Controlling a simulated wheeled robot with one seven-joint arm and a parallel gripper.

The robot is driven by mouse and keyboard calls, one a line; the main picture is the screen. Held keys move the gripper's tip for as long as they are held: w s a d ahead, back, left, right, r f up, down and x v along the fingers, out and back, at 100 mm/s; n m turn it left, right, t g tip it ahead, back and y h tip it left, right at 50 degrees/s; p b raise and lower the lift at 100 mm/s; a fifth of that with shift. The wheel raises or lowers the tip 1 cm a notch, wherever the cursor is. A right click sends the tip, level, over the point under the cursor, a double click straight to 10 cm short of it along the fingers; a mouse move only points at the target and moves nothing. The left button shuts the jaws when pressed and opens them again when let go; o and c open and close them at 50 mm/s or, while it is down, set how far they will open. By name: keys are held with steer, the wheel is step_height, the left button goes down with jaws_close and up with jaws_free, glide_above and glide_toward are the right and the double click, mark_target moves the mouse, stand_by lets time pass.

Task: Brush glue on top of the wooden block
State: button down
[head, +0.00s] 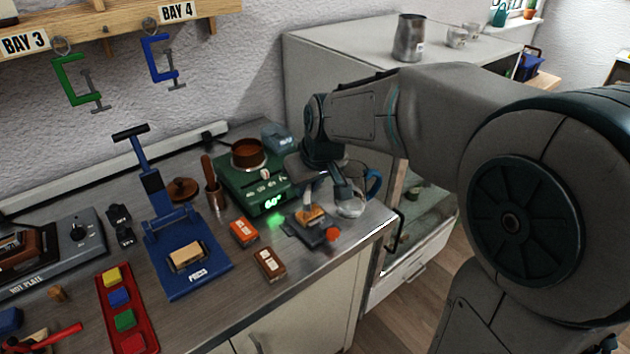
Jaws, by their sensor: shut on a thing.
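My gripper (328,183) is at the bench's right end, above a small dark fixture (318,235) with a red knob. It is shut on a thin pale thing, perhaps a brush, mostly hidden by the fingers. An orange-brown wooden block (312,216) sits on the fixture, just below the gripper; I cannot tell whether the held thing touches it. Another pale wooden block (186,256) lies on the blue press (193,283). A brown pot (248,153) stands on a green warmer (246,188) reading 60°. No glue on either block can be made out.
A clear glass vessel (351,204) with a blue handle stands close right of the gripper. An orange box (243,232) and a brown box (269,264) lie left of the fixture. A brown cup (214,195) holds a wooden handle. The bench's front edge is close.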

steer(key=shift+r, duration=0.15)
step_height(320, 180, up, 7)
steer(key=p, duration=0.5)
stand_by(0.9)
step_height(320, 180, down, 6)
steer(key=w+d+b, duration=0.1)
steer(key=b, duration=0.3)
steer(key=shift+d+b, duration=0.3)
steer(key=shift+b, duration=0.05)
steer(key=shift+r, duration=0.1)
steer(key=shift+f+b, duration=0.65)
steer(key=shift+f, duration=0.15)
steer(key=shift+w+d, duration=0.1)
stand_by(0.3)
